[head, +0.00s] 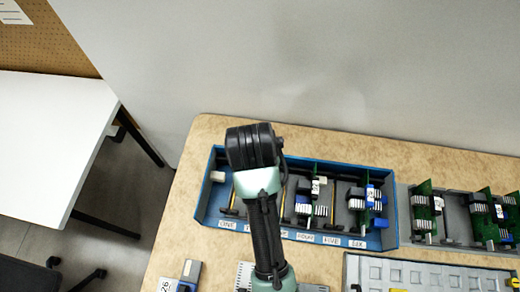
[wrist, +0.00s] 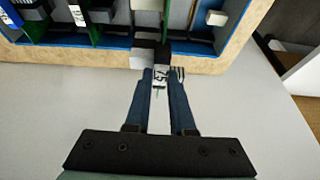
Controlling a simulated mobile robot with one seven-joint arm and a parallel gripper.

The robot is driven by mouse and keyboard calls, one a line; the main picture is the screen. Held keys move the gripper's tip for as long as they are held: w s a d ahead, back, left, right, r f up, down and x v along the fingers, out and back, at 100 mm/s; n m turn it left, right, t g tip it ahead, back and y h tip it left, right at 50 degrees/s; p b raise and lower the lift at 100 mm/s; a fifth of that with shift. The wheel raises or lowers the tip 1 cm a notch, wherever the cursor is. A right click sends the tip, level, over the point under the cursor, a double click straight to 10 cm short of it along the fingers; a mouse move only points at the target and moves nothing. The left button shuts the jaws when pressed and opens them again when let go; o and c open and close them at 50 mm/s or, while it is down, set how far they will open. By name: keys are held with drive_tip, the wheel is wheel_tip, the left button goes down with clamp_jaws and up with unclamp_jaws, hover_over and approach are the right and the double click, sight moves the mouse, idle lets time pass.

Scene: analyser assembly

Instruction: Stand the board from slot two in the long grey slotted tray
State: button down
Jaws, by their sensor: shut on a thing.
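The blue rack (head: 391,238) stands on the table, its slots labelled along the front edge; labels ONE, FOUR, FIVE and SIX can be read, and my arm covers the label for two. My gripper (wrist: 162,76) is shut on a board (wrist: 160,88) seen edge-on in the wrist view, with a white label and a trace of green. It is at the blue rack's edge in that view; I cannot tell whether the board is clear of its slot. My arm hides the gripper and held board in the head view. The long grey slotted tray (head: 456,218) is at the right, holding several green boards.
Green boards (head: 371,203) stand in the right half of the blue rack. A pale panel with square recesses (head: 425,274) lies in front of the grey tray. Small devices (head: 188,273) lie at the front left. A wall rises behind the table.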

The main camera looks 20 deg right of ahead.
drive_tip(key=shift+f+b, duration=3.15)
drive_tip(key=shift+f, duration=2.6)
idle(2.2)
